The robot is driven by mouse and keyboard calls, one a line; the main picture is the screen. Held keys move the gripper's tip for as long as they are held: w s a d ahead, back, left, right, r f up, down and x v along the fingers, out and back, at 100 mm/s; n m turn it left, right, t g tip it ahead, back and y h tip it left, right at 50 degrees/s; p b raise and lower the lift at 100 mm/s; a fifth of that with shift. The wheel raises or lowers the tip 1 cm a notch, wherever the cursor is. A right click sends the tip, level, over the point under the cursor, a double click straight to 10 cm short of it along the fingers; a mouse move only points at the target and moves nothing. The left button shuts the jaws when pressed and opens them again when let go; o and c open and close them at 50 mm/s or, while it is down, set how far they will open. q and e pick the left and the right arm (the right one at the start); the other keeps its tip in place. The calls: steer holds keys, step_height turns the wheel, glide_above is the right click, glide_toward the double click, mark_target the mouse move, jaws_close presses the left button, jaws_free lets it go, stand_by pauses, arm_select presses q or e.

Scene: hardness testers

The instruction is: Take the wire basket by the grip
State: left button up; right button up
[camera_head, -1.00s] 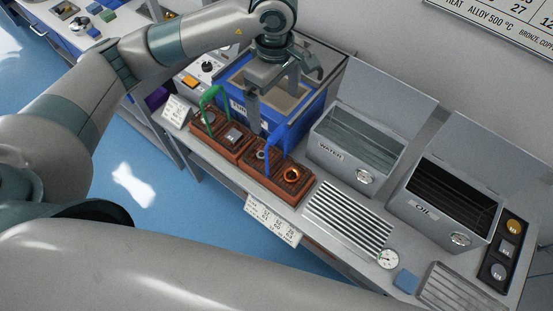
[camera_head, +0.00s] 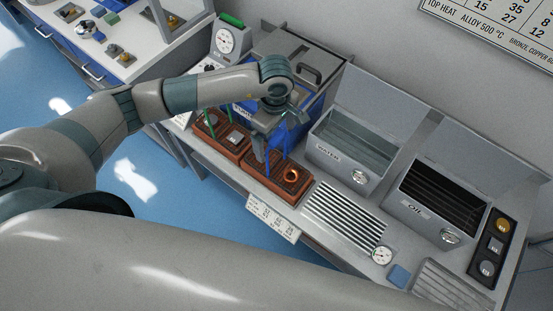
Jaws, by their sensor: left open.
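Two brown, low wire baskets stand side by side on the bench. The right one (camera_head: 289,186) has an upright blue grip (camera_head: 285,132) and holds a copper-coloured ring (camera_head: 291,174). The left one (camera_head: 208,131) has a green grip, partly hidden by my arm, and holds a small grey block (camera_head: 234,138). My left gripper (camera_head: 271,150) points down over the right basket, open, with its fingers close around or beside the blue grip. I cannot tell whether they touch it. My right gripper is out of view.
A blue furnace (camera_head: 241,113) with a grey top and dark handle (camera_head: 310,73) stands right behind. To the right are the open water tank (camera_head: 335,160), the oil tank (camera_head: 421,212) and a slatted rack (camera_head: 345,217). A gauge (camera_head: 227,40) stands at the back left.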

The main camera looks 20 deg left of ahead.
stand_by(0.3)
arm_select(q)
steer(key=shift+s+f+p, duration=0.1)
steer(key=shift+f+p, duration=0.25)
steer(key=shift+p, duration=0.1)
steer(key=shift+s+d+f+p, duration=0.1)
steer(key=shift+d+f+p, duration=0.05)
steer(key=shift+f+p, duration=0.55)
step_height(320, 180, down, 3)
steer(key=shift+f+p, duration=0.1)
steer(key=shift+p, duration=0.5)
steer(key=c, duration=1.9)
